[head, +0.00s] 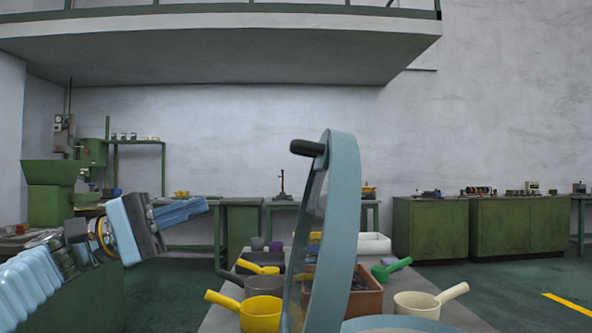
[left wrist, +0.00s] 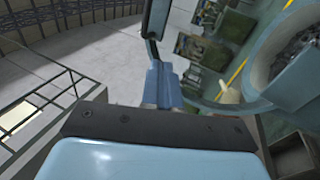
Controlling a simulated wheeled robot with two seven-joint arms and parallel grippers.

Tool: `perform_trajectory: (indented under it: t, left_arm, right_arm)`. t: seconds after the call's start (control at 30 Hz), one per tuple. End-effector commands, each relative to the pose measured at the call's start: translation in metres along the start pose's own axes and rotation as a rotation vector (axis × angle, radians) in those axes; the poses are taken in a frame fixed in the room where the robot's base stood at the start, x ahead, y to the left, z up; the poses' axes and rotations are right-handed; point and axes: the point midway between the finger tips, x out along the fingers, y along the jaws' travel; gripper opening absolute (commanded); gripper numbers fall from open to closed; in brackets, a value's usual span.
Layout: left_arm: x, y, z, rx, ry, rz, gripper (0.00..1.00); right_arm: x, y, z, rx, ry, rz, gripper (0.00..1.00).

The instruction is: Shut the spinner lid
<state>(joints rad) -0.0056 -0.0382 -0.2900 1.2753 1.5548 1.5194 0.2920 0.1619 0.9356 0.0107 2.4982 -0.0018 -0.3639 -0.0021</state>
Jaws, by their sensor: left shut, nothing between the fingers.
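The spinner lid (head: 340,230) stands raised, nearly upright and edge-on, in the middle of the head view. It is a light blue round lid with a black handle (head: 307,147) near its top. The blue rim of the spinner (head: 395,324) shows at the bottom edge, below the lid. My left gripper (head: 203,206) is shut and empty, left of the lid and apart from it, pointing right. My right gripper is out of view.
Behind the lid, a grey table holds a yellow scoop (head: 260,313), a cream scoop (head: 425,300), a green scoop (head: 391,268) and a brown bin (head: 366,300). A green machine (head: 50,190) stands far left. Green cabinets (head: 430,228) line the back wall. The space between gripper and lid looks clear.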

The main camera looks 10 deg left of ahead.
Motion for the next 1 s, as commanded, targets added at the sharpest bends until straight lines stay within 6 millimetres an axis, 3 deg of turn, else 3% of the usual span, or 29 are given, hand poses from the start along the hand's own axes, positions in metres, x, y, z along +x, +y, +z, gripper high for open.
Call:
perform_trajectory:
  t: [0.1,0.27,0.8,1.0]
  left_arm:
    - [-0.007,0.02,0.025,0.045,-0.052,0.032,0.0]
    - [0.001,0.026,0.033,0.056,-0.069,0.04,0.0]
    - [0.106,0.03,0.038,0.052,-0.068,0.038,0.0]
    - [0.127,0.03,0.04,0.053,-0.065,0.038,0.0]
  right_arm:
    - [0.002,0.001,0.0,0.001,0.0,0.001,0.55]
    - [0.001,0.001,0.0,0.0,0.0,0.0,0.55]
    - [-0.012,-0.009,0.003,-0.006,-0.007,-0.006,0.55]
    - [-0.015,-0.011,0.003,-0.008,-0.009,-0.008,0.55]
